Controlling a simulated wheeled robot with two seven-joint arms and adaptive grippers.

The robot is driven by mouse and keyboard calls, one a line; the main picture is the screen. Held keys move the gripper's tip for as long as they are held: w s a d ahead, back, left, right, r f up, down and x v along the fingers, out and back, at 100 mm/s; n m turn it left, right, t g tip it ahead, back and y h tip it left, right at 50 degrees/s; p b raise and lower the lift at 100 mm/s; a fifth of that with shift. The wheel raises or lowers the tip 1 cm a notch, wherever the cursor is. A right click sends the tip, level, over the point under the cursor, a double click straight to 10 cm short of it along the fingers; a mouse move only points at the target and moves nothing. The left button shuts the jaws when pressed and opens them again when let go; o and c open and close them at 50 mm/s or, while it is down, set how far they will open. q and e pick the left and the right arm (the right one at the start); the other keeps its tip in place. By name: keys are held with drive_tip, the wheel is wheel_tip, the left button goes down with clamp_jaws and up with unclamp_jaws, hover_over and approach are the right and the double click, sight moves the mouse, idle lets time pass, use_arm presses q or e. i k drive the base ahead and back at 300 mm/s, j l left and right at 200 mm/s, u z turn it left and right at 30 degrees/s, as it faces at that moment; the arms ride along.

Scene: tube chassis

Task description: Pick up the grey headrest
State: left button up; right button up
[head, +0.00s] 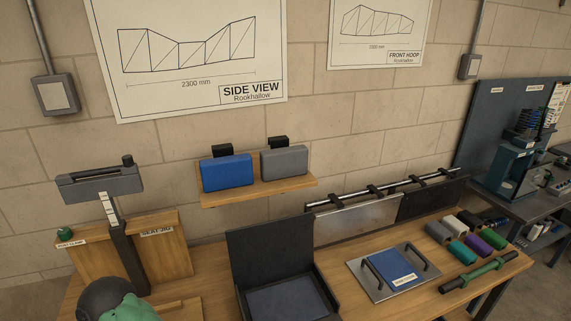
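The grey headrest (285,162) sits upright on a small wooden wall shelf (258,193), at the shelf's right side. It is a padded grey block with a black mount (278,141) on top. A blue headrest (227,172) of similar shape stands on the same shelf just to its left, with a narrow gap between them. Nothing covers the front of the grey headrest. Neither my left nor my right gripper shows in the head view.
Below the shelf, a wooden bench holds a black seat-like tray (268,252), a metal plate with black handles (357,281), several coloured rolls (463,250) and a green-and-black bar (478,274). A dark post fixture (123,245) stands at left. Air before the shelf looks clear.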

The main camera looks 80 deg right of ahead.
sight(283, 161)
drive_tip(key=k+j+z, duration=0.15)
drive_tip(key=z, duration=0.35)
drive_tip(key=k+z, duration=0.3)
drive_tip(key=z, duration=1.7)
drive_tip(key=k+j, duration=0.05)
